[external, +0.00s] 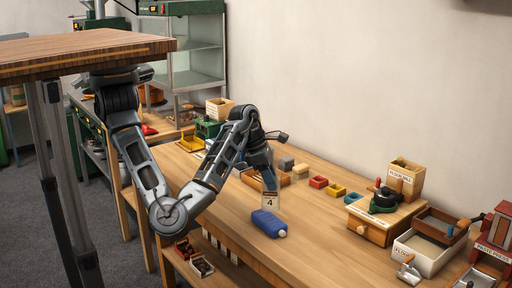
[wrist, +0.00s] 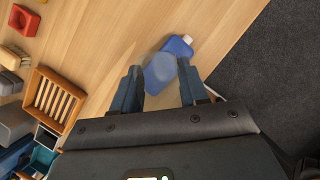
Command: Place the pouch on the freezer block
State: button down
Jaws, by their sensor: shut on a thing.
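The freezer block (external: 268,223) is a blue slab with a white cap, lying on the wooden workbench near its front edge. In the wrist view, the block (wrist: 179,46) shows just beyond the fingertips. My gripper (wrist: 159,70) points down, its two fingers on either side of a pale, see-through pouch (wrist: 160,77). The fingertips are hard to make out in the external view.
A slatted wooden tray (wrist: 53,101) lies beside the gripper. Small red (external: 318,182), yellow and blue bins stand behind it. A wooden box (external: 373,222) and a white bin (external: 425,254) stand at the right. Bench around the block is clear; its edge is close.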

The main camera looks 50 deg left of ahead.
jog(key=shift+f, duration=1.6)
jog(key=shift+f+b, duration=0.2)
jog(key=shift+b, duration=0.2)
jog(key=c, duration=0.6)
grip_release()
jog(key=shift+r, duration=0.1)
jog(key=shift+r+p, duration=0.2)
jog(key=shift+p, duration=0.15)
jog(key=p+v, duration=0.1)
jog(key=v, duration=1.1)
jog(key=shift+f+p, duration=0.1)
jog(key=shift+p, duration=0.25)
